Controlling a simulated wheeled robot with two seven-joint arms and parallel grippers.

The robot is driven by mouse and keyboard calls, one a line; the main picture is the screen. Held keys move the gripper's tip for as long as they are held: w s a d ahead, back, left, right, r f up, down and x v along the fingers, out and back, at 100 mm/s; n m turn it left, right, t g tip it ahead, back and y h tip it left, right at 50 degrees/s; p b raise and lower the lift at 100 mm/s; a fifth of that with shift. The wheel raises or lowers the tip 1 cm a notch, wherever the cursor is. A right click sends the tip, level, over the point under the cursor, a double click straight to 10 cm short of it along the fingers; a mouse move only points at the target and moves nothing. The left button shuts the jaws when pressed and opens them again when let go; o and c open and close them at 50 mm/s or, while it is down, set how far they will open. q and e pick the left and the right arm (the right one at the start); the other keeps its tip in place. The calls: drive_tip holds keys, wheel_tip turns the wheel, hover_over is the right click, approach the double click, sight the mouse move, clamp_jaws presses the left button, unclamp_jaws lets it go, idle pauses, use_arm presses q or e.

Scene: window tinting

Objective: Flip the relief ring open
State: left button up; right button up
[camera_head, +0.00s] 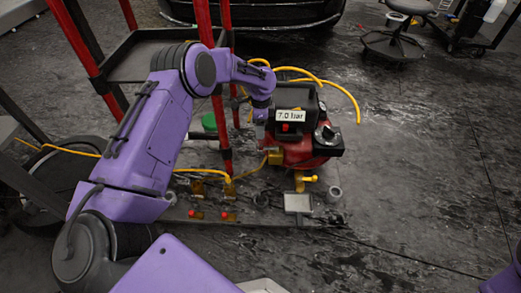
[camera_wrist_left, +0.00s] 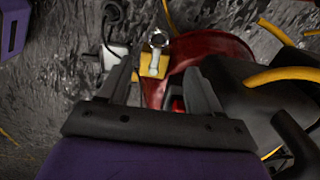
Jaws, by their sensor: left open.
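The red compressor (camera_head: 308,155) stands on the floor right of the red-legged cart and carries a white "7.0 bar" label (camera_head: 290,115). In the left wrist view, a small silver ring with a short pale stem (camera_wrist_left: 158,41) shows at a yellow block (camera_wrist_left: 147,63), beside the red tank (camera_wrist_left: 212,45). My left gripper (camera_wrist_left: 158,72) is open, its two dark fingers spread on either side of the stem's line. The jaws look empty; I cannot tell their depth from the ring. In the head view my left gripper (camera_head: 262,133) is at the compressor's left side, its tips partly hidden.
A yellow hose (camera_head: 343,90) arches behind the compressor. Brass fittings with red knobs (camera_head: 228,216) stand on a low plate in front. A red cart leg (camera_head: 221,140) stands close to my left forearm. The floor (camera_head: 430,160) to the right is clear.

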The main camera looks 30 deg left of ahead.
sight(261, 147)
use_arm(q)
wheel_tip(261, 147, down, 10)
drive_tip(key=b, duration=0.3)
clamp_jaws()
